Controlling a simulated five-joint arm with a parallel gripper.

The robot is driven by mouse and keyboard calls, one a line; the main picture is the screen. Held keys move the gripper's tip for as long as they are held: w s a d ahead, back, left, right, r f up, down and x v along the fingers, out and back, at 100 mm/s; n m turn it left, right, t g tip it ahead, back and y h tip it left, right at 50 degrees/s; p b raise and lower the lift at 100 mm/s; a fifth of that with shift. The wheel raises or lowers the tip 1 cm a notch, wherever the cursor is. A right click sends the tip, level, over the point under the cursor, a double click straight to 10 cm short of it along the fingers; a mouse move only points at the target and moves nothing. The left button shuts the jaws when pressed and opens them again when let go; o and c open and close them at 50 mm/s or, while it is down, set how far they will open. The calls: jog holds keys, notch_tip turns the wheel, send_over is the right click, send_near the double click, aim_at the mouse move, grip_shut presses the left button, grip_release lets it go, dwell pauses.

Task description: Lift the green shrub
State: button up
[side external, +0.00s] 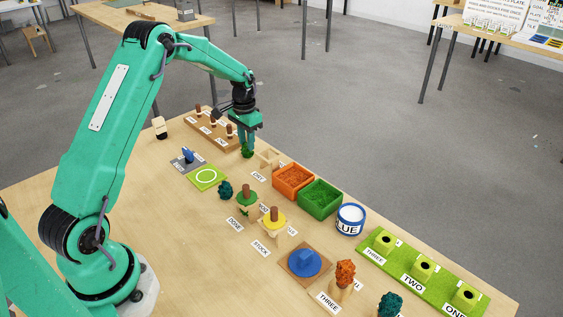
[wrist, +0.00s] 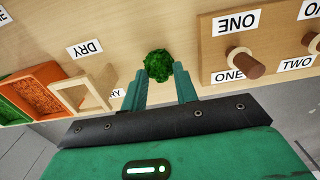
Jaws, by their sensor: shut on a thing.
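The green shrub (wrist: 159,65) is a small bushy dark-green ball between the tips of my gripper (wrist: 161,85) in the wrist view. My gripper's two green fingers are shut on it. In the side external view the shrub (side external: 247,151) hangs under my gripper (side external: 247,140), at the far part of the table. Whether its base touches the table or is clear of it, I cannot tell.
A wooden board with pegs (side external: 205,133) is close to my gripper, and a small wooden frame (side external: 268,157) stands on the other side. Orange (side external: 293,183) and green (side external: 320,203) trays stand further right.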

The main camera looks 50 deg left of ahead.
jog(key=shift+r, duration=0.15)
jog(key=shift+r, duration=2.6)
